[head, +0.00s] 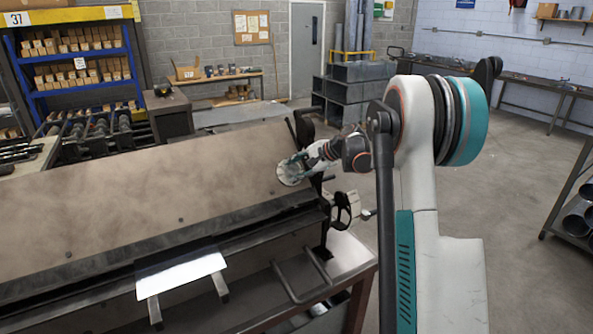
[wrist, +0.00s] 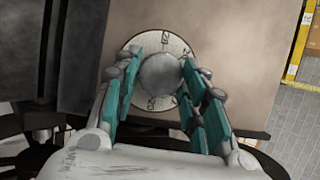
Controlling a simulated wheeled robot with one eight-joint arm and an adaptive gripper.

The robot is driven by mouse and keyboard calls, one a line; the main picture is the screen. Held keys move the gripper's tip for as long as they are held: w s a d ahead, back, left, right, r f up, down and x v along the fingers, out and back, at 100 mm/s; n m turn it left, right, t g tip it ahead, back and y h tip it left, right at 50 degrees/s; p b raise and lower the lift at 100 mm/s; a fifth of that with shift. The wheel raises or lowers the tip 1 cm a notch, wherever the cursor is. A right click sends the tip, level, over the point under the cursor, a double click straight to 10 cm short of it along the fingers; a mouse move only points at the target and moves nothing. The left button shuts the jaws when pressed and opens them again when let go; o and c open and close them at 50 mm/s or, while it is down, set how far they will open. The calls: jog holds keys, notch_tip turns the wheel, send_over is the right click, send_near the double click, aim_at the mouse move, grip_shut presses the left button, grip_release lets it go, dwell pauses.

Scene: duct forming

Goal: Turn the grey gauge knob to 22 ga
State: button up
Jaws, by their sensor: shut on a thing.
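The grey gauge knob (wrist: 160,75) sits at the centre of a round pale dial (wrist: 128,50) with dark marks around its rim. The marks are too small to read, and the fingers and wrist hide part of the dial. In the head view, the dial (head: 291,171) is at the right end of the large brown machine bed, with my gripper (head: 300,165) at it. The knob itself is hidden there.
The brown sheet-metal machine (head: 150,195) fills the left and middle. A white sheet (head: 181,273) rests on supports at its front. Grey duct boxes (head: 355,90) stand behind.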

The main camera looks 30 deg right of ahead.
jog(key=shift+s+f, duration=0.15)
jog(key=shift+f, duration=0.1)
jog(key=o, duration=1.1)
jog(key=shift+c, duration=0.2)
jog(key=shift+r, duration=0.15)
jog(key=v, duration=1.1)
jog(key=shift+s+d+r, duration=0.2)
jog(key=shift+s+r, duration=0.05)
